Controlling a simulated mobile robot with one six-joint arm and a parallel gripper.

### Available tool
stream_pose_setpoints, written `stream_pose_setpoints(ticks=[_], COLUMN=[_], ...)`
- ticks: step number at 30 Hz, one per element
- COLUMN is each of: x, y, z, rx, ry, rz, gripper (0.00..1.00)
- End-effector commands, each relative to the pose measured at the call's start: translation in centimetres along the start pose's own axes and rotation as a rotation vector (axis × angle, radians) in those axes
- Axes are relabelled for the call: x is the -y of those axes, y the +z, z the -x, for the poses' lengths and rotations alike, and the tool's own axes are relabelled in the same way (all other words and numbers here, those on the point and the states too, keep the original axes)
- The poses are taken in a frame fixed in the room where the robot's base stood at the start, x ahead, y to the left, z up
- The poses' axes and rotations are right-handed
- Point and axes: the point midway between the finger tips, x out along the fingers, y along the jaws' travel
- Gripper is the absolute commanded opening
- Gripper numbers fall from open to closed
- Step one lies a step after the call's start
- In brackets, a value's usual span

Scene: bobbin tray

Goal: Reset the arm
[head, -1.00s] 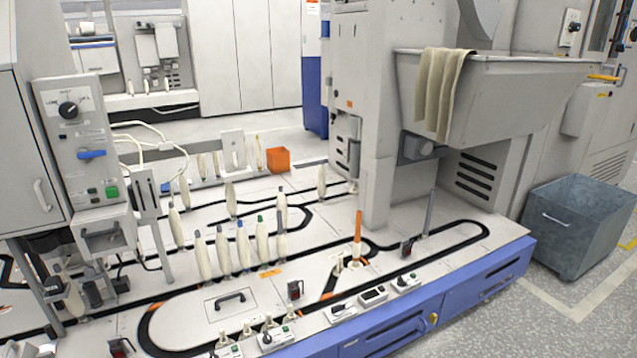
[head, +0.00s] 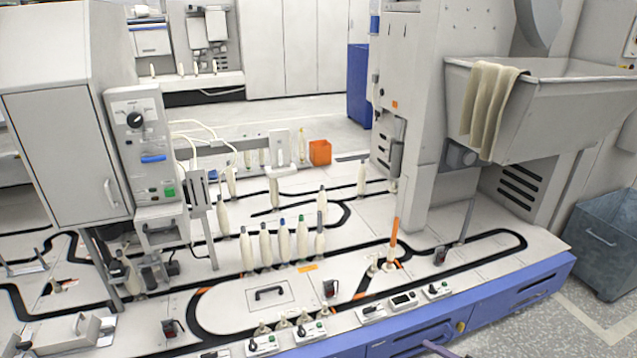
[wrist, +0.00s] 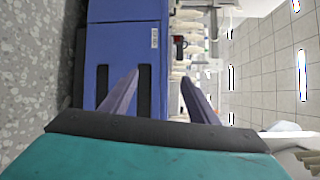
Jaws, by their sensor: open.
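My gripper (wrist: 160,77) shows in the wrist view with its two purple fingers spread apart and nothing between them. The wrist picture is turned on its side. The fingers point towards the blue front (wrist: 128,50) of the machine base, with grey floor to the left. In the head view a purple bar that looks like one of my fingers shows at the bottom edge, in front of the blue base. The rest of my arm is hidden there.
A white machine deck (head: 240,310) with black tracks carries several upright cream bobbins (head: 284,242). A control box (head: 140,145) stands at left. An orange bin (head: 320,152) sits behind. A grey hopper with cloth (head: 490,105) overhangs at right. A grey cart (head: 605,245) stands on open floor.

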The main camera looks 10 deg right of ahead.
Motion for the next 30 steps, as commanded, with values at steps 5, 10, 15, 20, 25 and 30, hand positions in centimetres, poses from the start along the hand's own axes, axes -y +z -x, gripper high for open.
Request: stream_pose_setpoints(ticks=[5,10,15,20,25,30], x=[1.8,2.4,2.8,3.0,3.1,3.1], y=[4.8,9.4,14.5,19.4,24.7,29.9], z=[-4.9,-8.6,-11.5,-13.4,-14.6,-14.7], rx=[0.122,0.235,0.349,0.457,0.57,0.681], ry=[0.069,0.147,0.238,0.332,0.445,0.571], rz=[-0.004,-0.008,-0.01,-0.008,0.002,0.02], gripper=[0.55,0.55,0.55,0.55,0.55,0.55])
